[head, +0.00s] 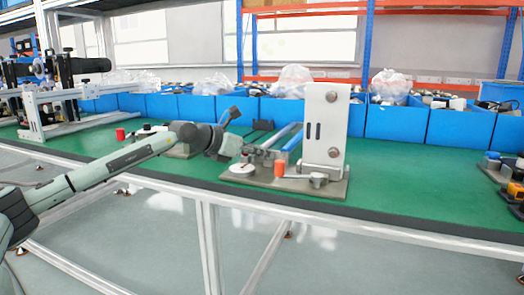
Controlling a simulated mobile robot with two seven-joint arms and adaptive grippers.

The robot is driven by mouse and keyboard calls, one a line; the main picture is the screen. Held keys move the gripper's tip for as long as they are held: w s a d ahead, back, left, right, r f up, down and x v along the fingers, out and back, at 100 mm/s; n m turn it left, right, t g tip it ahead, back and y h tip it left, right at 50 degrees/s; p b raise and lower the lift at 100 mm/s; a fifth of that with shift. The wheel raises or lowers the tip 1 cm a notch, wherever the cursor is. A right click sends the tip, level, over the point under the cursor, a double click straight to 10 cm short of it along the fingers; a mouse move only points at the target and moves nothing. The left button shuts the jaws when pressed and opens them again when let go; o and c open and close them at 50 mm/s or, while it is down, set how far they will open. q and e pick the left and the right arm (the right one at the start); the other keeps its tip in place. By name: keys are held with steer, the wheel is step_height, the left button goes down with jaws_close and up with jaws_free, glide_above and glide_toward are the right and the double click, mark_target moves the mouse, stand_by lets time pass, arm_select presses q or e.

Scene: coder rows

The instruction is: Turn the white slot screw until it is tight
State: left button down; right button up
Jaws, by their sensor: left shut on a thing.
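The white slot screw (243,170) appears as a low, pale round piece at the left end of a grey base plate (290,182) on the green bench. My left gripper (247,157) reaches in from the left, just above it. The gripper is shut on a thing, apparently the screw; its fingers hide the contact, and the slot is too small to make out. A white upright plate (318,125) with two round metal fasteners stands at the plate's right. My right gripper is out of view.
A red-orange cylinder (280,169) stands close right of the gripper, and a grey knob (318,180) sits near the front edge. Blue bins (397,121) line the back. Another red cylinder (120,134) stands at left.

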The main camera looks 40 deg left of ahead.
arm_select(q)
steer(key=c, duration=1.4)
jaws_free()
